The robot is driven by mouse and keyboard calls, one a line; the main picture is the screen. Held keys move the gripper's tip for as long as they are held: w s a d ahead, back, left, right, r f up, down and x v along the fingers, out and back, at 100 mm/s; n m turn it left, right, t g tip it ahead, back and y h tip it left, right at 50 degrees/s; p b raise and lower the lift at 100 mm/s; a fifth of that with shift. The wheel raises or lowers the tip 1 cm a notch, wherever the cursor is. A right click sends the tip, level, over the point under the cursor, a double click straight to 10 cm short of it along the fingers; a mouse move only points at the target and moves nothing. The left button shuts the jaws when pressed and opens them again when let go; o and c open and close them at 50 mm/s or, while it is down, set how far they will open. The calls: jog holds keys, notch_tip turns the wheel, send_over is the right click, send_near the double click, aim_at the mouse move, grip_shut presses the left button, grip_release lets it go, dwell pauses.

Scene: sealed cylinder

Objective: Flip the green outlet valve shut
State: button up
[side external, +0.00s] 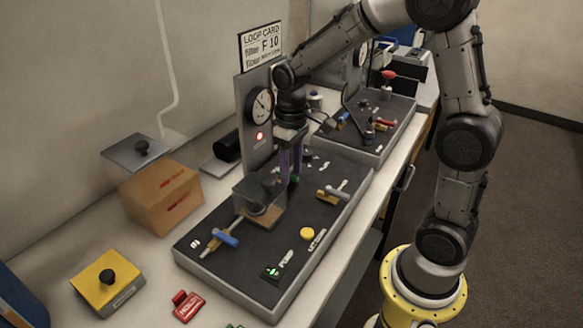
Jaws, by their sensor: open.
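My gripper (290,174) points down over the near dark panel (230,262), just behind the clear box with the cylinder. Its two purplish fingers are apart. A small green part (296,178), likely the green outlet valve's handle, shows at the fingertips. The fingers hide most of it, so I cannot tell its angle or whether they touch it. The clear box (258,196) has a dark round part inside and stands on a tan base. A blue-handled valve (225,238) lies on its left, and a grey-handled valve (335,190) on its right.
A yellow button (307,233) is at the panel's right. A second panel (372,125) with valves is farther back. A cardboard box (160,199) and yellow block (107,282) stand left.

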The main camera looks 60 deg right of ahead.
aim_at(291, 176)
notch_tip(291, 176, up, 14)
dwell(0.6)
jog(key=s+a+r+t, duration=0.3)
jog(key=s+r, duration=0.1)
jog(key=s, duration=0.6)
jog(key=s+a+f+t, duration=0.1)
jog(key=s+f+t, duration=0.1)
jog(key=s+f, duration=0.5)
jog(key=shift+s+a+f+t, duration=0.2)
jog(key=shift+s+f+t, duration=0.1)
jog(key=shift+s, duration=0.15)
